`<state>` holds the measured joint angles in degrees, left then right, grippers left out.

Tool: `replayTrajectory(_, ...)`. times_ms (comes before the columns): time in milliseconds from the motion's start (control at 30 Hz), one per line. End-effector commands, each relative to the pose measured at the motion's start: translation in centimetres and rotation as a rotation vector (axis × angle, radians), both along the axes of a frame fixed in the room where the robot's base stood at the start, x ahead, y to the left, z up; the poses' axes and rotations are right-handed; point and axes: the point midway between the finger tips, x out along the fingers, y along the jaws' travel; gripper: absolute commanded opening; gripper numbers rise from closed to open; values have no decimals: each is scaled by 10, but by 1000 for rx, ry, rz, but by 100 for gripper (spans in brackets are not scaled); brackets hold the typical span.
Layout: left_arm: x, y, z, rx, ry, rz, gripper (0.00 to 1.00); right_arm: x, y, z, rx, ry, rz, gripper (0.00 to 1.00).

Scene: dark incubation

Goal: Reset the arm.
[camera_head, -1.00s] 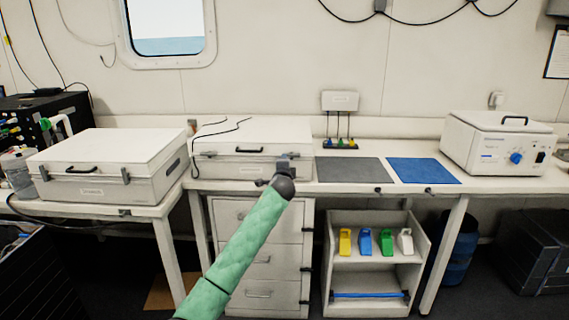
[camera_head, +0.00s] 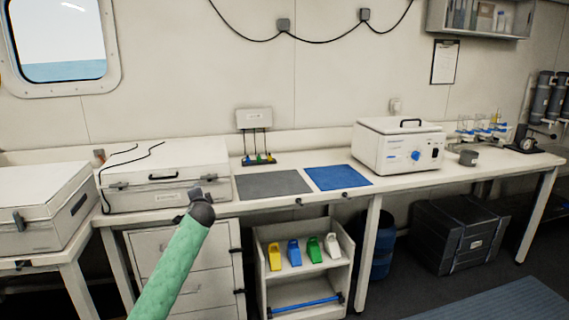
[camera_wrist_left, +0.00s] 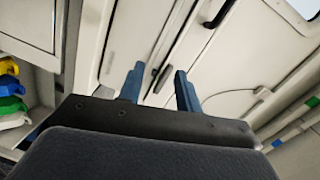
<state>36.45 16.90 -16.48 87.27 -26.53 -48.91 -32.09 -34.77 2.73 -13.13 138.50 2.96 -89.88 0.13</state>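My left arm in its green sleeve rises from the bottom of the head view. Its gripper (camera_head: 195,192) is in front of the right-hand white case (camera_head: 165,165) on the bench. In the left wrist view the two blue-grey fingers of this gripper (camera_wrist_left: 160,88) stand apart with nothing between them, so it is open. Behind them are pale panels with a dark handle (camera_wrist_left: 222,12). My right gripper is in neither view.
Another white case (camera_head: 40,215) stands at the left. Grey (camera_head: 272,185) and blue (camera_head: 338,177) mats lie bare on the bench, beside a white lidded machine (camera_head: 398,147). Below are drawers (camera_head: 185,265), a shelf unit (camera_head: 305,278) with coloured holders and a dark chest (camera_head: 458,235).

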Motion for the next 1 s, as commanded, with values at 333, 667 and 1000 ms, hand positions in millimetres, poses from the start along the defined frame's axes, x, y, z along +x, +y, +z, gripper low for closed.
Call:
replayTrajectory(333, -45, -18, 34, -382, 1, 88, 35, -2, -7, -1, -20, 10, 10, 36)
replayTrajectory(667, -121, -69, 47, -707, 44, 100, 35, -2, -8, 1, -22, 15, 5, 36)
replayTrajectory(1000, -224, -119, -21, -929, 209, 112, 35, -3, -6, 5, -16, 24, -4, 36)
